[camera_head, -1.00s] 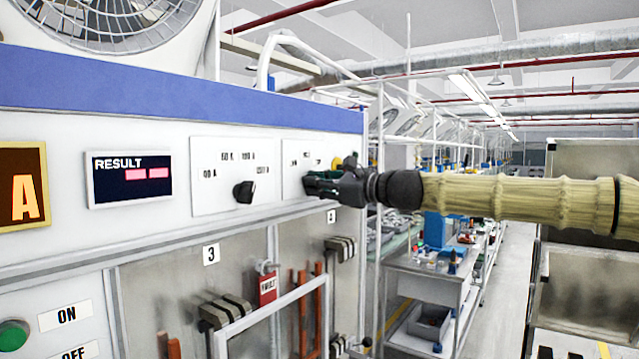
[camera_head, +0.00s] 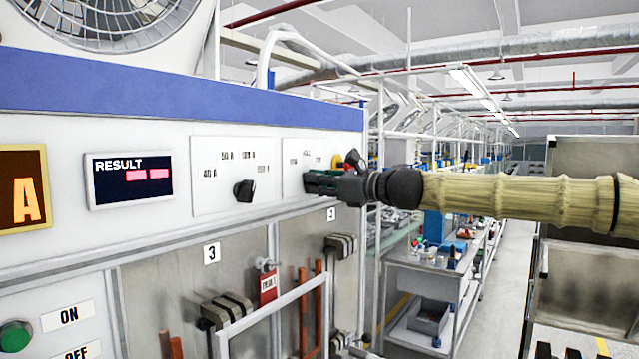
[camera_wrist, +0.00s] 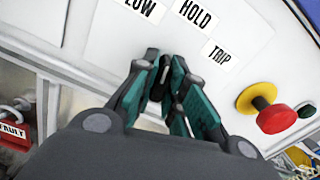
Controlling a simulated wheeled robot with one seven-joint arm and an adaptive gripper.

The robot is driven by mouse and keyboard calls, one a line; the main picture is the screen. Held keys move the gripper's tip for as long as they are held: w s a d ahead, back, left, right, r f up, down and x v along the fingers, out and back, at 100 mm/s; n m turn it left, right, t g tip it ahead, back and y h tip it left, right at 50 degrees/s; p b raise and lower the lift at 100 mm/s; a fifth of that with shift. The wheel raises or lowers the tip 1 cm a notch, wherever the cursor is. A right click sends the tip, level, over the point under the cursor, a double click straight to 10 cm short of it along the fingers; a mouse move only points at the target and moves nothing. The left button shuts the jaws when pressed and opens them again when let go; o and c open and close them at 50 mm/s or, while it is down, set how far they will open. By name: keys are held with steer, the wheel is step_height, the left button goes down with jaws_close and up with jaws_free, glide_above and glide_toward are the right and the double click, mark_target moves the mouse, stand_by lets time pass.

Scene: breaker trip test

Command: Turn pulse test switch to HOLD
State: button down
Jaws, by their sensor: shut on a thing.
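The pulse test switch (camera_wrist: 165,72) is a small black knob on a white panel, partly hidden by the fingers. My gripper (camera_wrist: 164,80) is shut on it, with green-padded fingers on either side. The labels LOW (camera_wrist: 142,8), HOLD (camera_wrist: 195,13) and TRIP (camera_wrist: 220,54) lie around the knob's upper and right side in the wrist view. A pale mark shows on the knob's upper end; which label it points to is hard to tell. In the head view my gripper (camera_head: 308,183) reaches the panel's right end and hides the knob.
A red push button on a yellow base (camera_wrist: 262,102) stands close right of my fingers. Another black knob (camera_head: 244,191) and the RESULT display (camera_head: 130,180) are further left on the panel. A red padlock (camera_wrist: 14,126) hangs at the wrist view's left. Copper bars (camera_head: 302,315) stand below.

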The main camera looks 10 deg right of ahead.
steer(key=shift+m, duration=0.8)
steer(key=shift+r+p, duration=0.1)
steer(key=shift+p, duration=0.2)
steer(key=c, duration=1.4)
jaws_free()
steer(key=shift+s+d, duration=0.1)
